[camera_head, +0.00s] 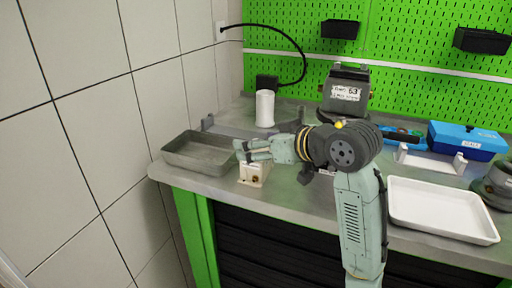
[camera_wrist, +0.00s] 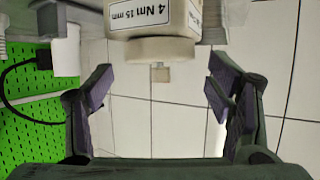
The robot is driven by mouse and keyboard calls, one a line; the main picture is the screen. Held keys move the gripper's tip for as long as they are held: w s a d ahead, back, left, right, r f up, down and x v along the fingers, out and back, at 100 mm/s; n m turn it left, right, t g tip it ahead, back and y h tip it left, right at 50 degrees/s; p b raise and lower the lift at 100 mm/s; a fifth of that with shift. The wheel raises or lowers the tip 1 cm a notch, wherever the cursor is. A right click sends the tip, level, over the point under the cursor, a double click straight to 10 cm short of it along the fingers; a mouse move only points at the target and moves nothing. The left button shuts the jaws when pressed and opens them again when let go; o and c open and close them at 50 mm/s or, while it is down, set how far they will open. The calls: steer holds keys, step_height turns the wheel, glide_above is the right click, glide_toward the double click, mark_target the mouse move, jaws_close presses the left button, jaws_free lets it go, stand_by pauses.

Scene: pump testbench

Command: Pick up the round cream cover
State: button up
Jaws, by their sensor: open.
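A cream part (camera_head: 254,174) with a dark brassy spot on its front stands at the bench's front edge, just below my gripper (camera_head: 242,151). In the wrist view a cream part (camera_wrist: 150,18) labelled "4 Nm 15 mm" shows at the top, cut off by the frame. Its rounded cream end (camera_wrist: 152,49) and a small tan stub lie in line with the gap between my fingers. My gripper (camera_wrist: 160,76) is open, with the fingers wide apart and nothing visibly clamped. I cannot tell for certain which piece is the round cover.
A grey metal tray (camera_head: 168,158) is left of my gripper. A white cylinder (camera_head: 264,108) stands behind. A pump labelled 63 (camera_head: 345,92) is behind my arm. A white tray (camera_head: 443,232), a blue case (camera_head: 465,139) and a white bracket (camera_head: 430,162) lie to the right. A tiled wall bounds the left.

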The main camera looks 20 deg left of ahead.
steer(key=shift+c, duration=0.6)
steer(key=c, duration=1.3)
steer(key=shift+r, duration=0.1)
